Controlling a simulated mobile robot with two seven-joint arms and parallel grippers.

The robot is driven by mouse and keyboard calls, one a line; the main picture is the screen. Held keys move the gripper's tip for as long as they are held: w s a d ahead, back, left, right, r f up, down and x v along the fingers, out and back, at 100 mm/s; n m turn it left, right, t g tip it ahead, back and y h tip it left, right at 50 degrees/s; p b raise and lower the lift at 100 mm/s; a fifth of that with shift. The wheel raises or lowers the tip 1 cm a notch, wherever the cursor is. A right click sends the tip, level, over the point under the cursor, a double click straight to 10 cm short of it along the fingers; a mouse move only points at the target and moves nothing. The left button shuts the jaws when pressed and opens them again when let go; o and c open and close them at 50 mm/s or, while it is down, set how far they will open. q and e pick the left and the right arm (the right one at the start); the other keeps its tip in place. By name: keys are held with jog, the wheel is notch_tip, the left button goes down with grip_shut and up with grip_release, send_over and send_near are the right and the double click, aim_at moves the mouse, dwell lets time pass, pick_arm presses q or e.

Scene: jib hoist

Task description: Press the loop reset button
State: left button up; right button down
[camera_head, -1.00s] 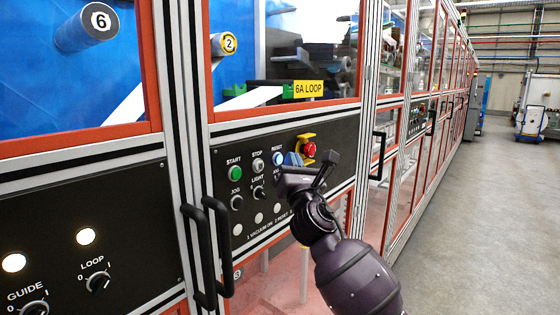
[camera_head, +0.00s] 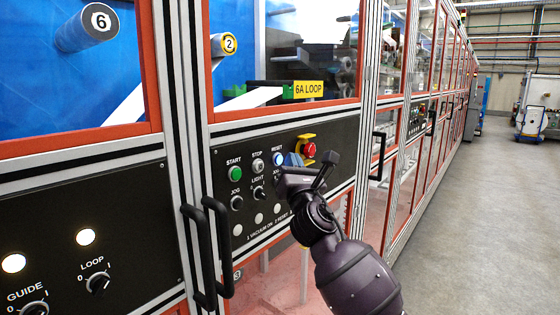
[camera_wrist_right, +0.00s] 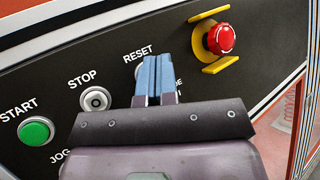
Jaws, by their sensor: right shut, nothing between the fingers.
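The loop reset button (camera_head: 278,158), a pale blue-white round button under the label RESET, is on the black control panel (camera_head: 340,140) below the yellow 6A LOOP sign (camera_head: 308,89). My right gripper (camera_head: 291,160) is shut and empty, its blue fingertips close to the button, just right of it in the head view. In the right wrist view the closed blue fingers (camera_wrist_right: 156,62) point at the panel just below RESET and hide most of the button. I cannot tell whether they touch it. My left gripper is not in view.
A green START button (camera_head: 235,174) and a STOP button (camera_head: 258,166) sit left of RESET. A red emergency stop (camera_head: 309,150) with a yellow guard is just right. Black door handles (camera_head: 221,245) stick out at the left. The aisle floor (camera_head: 470,220) is clear.

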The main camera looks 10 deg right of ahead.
dwell(0.8)
jog(key=shift+w+a, duration=0.15)
jog(key=shift+w+a, duration=0.15)
jog(key=shift+w, duration=0.05)
jog(key=shift+w, duration=0.1)
dwell(0.4)
